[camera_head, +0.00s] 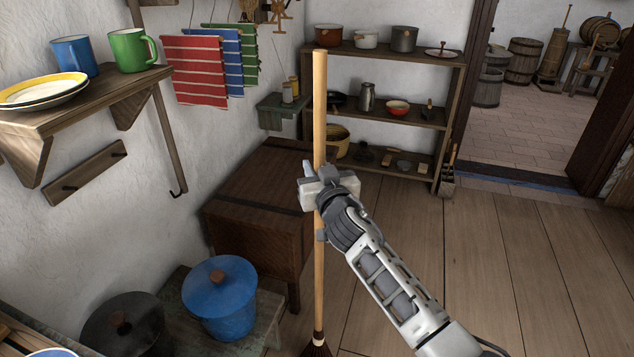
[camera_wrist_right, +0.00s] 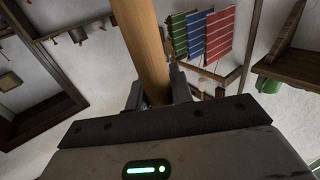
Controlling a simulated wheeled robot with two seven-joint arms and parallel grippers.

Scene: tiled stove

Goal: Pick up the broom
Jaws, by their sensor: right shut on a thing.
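The broom (camera_head: 320,115) stands upright in the middle of the head view. It has a long light wooden handle, and its dark bristles (camera_head: 318,347) are cut off by the bottom edge. My right gripper (camera_head: 318,178) is shut around the middle of the handle. In the right wrist view, the handle (camera_wrist_right: 142,45) passes between the two fingers (camera_wrist_right: 156,92). Whether the bristles touch the floor cannot be seen. My left gripper is not in view.
A wooden chest (camera_head: 255,195) stands just left of the handle. A blue lidded pot (camera_head: 219,300) and a dark pot (camera_head: 125,325) sit at the lower left. Shelves (camera_head: 390,118) with cookware stand behind. The plank floor (camera_head: 510,270) at right is clear.

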